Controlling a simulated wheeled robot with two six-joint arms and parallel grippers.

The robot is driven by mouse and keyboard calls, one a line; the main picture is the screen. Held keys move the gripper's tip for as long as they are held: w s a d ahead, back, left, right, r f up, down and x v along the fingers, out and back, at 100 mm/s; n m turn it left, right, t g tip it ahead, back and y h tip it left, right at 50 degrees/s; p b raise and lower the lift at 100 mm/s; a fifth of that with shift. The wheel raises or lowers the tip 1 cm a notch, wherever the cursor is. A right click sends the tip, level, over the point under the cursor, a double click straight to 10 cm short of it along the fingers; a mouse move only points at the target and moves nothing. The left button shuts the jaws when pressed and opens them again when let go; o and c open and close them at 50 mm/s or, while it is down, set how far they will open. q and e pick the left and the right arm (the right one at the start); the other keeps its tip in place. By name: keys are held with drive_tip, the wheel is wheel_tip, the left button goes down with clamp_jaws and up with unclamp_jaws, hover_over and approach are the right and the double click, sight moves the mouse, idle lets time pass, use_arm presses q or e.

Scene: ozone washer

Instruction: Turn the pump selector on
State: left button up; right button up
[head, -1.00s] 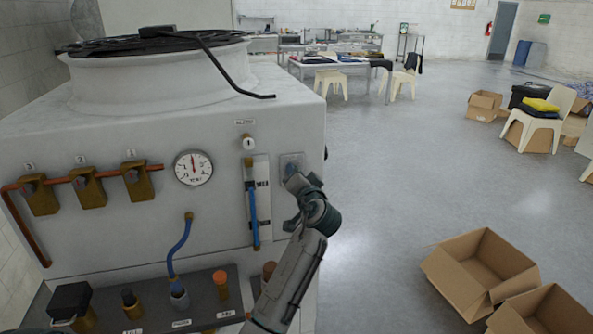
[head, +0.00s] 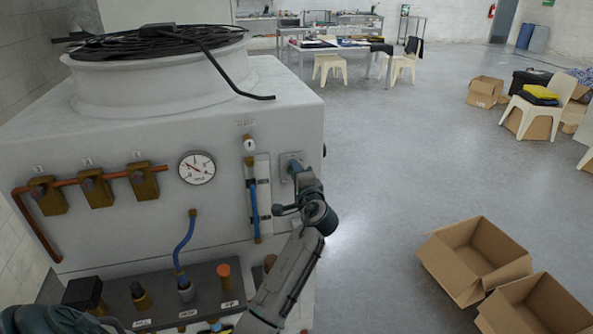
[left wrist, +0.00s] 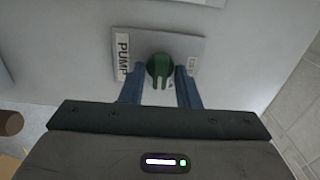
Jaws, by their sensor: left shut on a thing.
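The pump selector is a green knob (left wrist: 159,67) on a light plate with a PUMP label (left wrist: 123,55), in the left wrist view. My left gripper (left wrist: 161,84) has its two blue fingers on either side of the knob and is shut on it. In the head view the left gripper (head: 296,172) reaches up to the selector plate (head: 288,158) on the right part of the machine's front. There the knob is hidden by the gripper. Small lettering to the knob's right is too blurred to read. My right gripper is not in view.
The white machine (head: 110,225) carries a round gauge (head: 197,168), a blue-tubed level indicator (head: 253,205) and several brass valves (head: 96,188) on copper pipe. Open cardboard boxes (head: 470,262) lie on the floor at right. The floor between is clear.

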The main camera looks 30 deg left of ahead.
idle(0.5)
use_arm(q)
drive_tip(key=o, duration=0.6)
drive_tip(key=shift+b+v, duration=2)
drive_tip(key=shift+v, duration=3.4)
drive_tip(key=shift+s+f, duration=0.1)
